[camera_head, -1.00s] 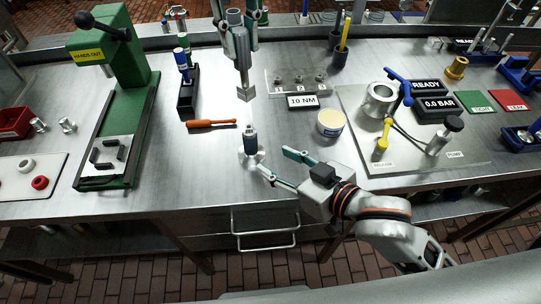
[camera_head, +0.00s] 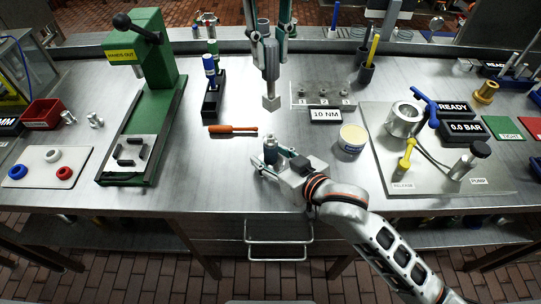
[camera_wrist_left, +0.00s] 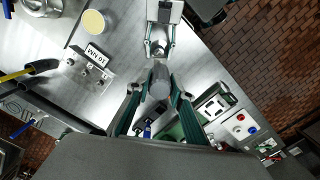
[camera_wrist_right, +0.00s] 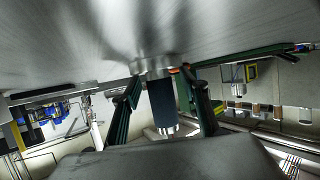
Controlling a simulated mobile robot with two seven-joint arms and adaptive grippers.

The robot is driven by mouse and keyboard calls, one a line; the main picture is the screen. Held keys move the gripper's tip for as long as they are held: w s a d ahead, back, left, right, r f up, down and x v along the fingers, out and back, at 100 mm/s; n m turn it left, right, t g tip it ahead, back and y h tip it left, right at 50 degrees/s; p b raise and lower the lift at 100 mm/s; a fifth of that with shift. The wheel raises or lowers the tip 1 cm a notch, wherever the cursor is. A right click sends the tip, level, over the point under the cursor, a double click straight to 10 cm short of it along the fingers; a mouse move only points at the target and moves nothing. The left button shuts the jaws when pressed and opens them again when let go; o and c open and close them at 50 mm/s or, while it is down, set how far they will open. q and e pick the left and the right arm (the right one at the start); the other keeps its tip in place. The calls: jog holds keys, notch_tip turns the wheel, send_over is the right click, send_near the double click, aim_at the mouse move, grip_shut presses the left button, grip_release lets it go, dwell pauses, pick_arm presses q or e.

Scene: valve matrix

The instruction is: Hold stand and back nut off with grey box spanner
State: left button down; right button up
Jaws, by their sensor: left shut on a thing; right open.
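The grey box spanner (camera_head: 271,78) hangs upright in my left gripper (camera_head: 269,42), which is shut on its upper part. Its lower end is above and apart from the stand. In the left wrist view the spanner (camera_wrist_left: 160,82) shows between the fingers. The stand (camera_head: 270,149) is a small dark upright cylinder on a round metal base, near the bench front. My right gripper (camera_head: 275,163) is open, low at the stand, with a finger on each side. In the right wrist view the dark stand body (camera_wrist_right: 162,105) is between the open fingers. The nut cannot be made out.
An orange-handled screwdriver (camera_head: 233,129) lies left of the stand. A cream-topped tub (camera_head: 352,139) stands to its right, below the 10 NM sign (camera_head: 326,115). A green press (camera_head: 143,110) is at left. A pump plate (camera_head: 430,180) is at right.

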aim_at(271, 67)
grip_shut()
pick_arm(q)
jog(key=shift+f, duration=0.1)
jog(key=m, duration=0.2)
jog(key=f+m, duration=0.1)
jog(key=shift+s+f+m, duration=0.15)
jog(key=shift+f+m, duration=0.15)
jog(key=shift+m, duration=0.1)
jog(key=m, duration=0.1)
jog(key=f+m, duration=0.1)
jog(key=m, duration=0.2)
jog(key=shift+f+t, duration=0.3)
jog(key=shift+f, duration=0.05)
